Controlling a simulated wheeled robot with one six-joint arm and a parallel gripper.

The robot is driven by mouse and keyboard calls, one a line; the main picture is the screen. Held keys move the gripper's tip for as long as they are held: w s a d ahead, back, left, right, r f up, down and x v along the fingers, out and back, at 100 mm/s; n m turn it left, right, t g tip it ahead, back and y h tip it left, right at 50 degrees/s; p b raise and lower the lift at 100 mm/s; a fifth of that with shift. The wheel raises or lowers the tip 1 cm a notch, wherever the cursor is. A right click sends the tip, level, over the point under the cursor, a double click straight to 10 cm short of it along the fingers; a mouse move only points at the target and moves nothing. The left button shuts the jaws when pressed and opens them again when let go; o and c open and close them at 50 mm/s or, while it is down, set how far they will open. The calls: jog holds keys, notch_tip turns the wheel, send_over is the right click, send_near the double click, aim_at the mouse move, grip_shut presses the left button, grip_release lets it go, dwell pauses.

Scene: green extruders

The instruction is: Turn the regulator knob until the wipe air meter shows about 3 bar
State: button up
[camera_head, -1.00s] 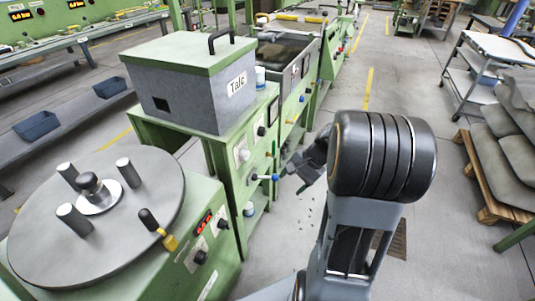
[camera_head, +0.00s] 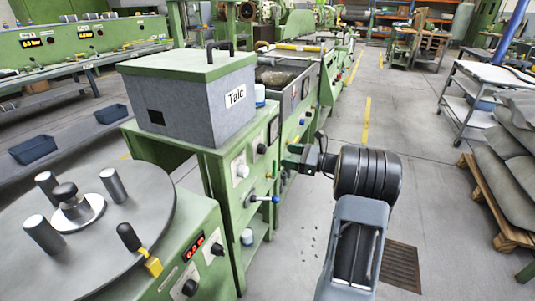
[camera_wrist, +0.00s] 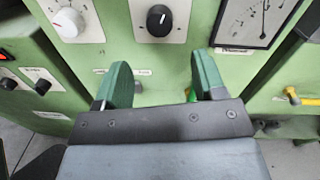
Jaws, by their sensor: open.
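My gripper (camera_wrist: 161,68) is open and empty, its two green fingers spread below a black knob (camera_wrist: 160,20) on a white plate. The fingers are apart from the knob. Right of the knob is a square needle meter (camera_wrist: 256,20), cut off by the frame edge, its label too blurred to read. In the head view my gripper (camera_head: 291,158) is right of the green talc cabinet's front, near the black knob (camera_head: 262,148) and the meter (camera_head: 273,130). I cannot tell from labels which knob is the regulator or which meter is wipe air.
A white knob (camera_wrist: 68,22) is left of the black one. A yellow-handled valve (camera_wrist: 291,95) is at right. A round turntable (camera_head: 80,225) stands front left.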

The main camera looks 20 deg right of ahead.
aim_at(265, 150)
jog(key=b+x, duration=0.1)
jog(key=x, duration=0.7)
jog(key=shift+w+a, duration=0.1)
jog(key=shift+a, duration=0.05)
jog(key=shift+c, duration=0.4)
jog(key=c, duration=0.8)
jog(key=shift+r+m+p, duration=0.2)
jog(key=shift+m+p, duration=0.1)
jog(key=shift+p, duration=0.45)
jog(key=shift+c, duration=0.2)
jog(key=shift+r+m+p, duration=0.1)
jog(key=shift+m+p, duration=0.5)
jog(key=shift+p, duration=0.65)
jog(key=shift+f+m+p, duration=0.3)
jog(key=shift+p, duration=0.1)
jog(key=o, duration=0.9)
